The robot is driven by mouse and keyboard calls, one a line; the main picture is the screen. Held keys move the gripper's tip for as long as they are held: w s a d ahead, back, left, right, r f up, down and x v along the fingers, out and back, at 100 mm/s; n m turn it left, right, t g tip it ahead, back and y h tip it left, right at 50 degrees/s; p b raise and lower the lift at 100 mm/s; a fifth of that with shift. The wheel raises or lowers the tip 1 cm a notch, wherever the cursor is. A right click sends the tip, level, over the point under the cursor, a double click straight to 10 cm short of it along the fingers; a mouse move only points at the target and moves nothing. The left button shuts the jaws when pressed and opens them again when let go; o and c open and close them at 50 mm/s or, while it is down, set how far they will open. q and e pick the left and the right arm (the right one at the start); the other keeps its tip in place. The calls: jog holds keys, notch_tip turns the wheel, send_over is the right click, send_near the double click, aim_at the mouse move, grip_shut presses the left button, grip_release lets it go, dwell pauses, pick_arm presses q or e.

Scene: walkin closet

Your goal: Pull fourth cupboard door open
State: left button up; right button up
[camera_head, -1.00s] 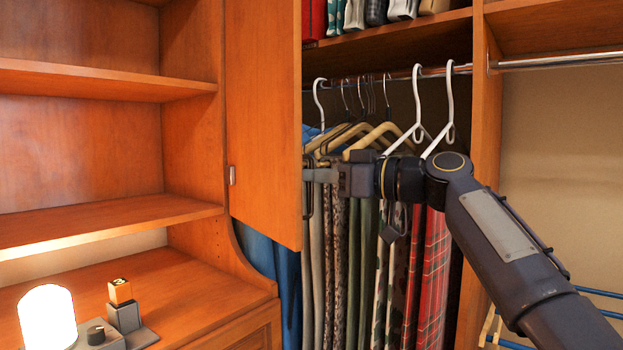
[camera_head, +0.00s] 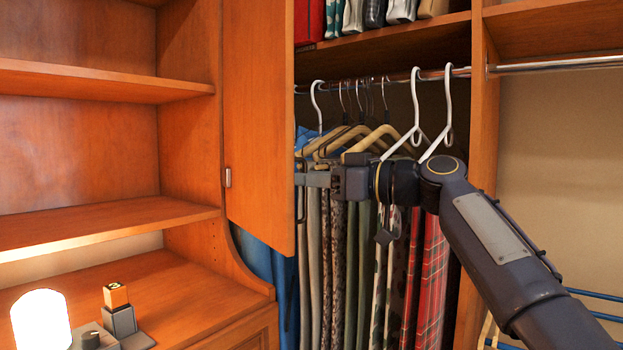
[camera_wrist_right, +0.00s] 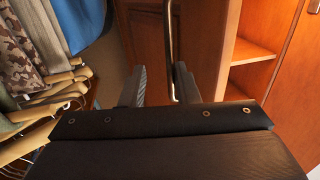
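The open cupboard door (camera_head: 258,120) is an orange wood panel standing out from the shelf unit, with a hinge on its left side. A dark bar handle (camera_head: 301,206) shows at its right edge. In the right wrist view the handle (camera_wrist_right: 170,45) is a thin brass-coloured bar. My right gripper (camera_head: 300,180) is at the door's right edge, at handle height. In the right wrist view its two fingers (camera_wrist_right: 160,88) stand apart, with the bar between them, nearer the right finger; contact is unclear. My left gripper is not in view.
Trousers on hangers (camera_head: 360,230) hang from a rail just behind my right arm. A wooden upright (camera_head: 485,120) stands to the right. A bright lamp (camera_head: 40,320) and small blocks (camera_head: 118,312) sit on the lower left counter.

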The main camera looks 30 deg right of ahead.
jog(key=v, duration=0.7)
jog(key=shift+s+d+b, duration=0.15)
jog(key=shift+s+b, duration=0.1)
jog(key=shift+b, duration=0.2)
jog(key=shift+c, duration=0.2)
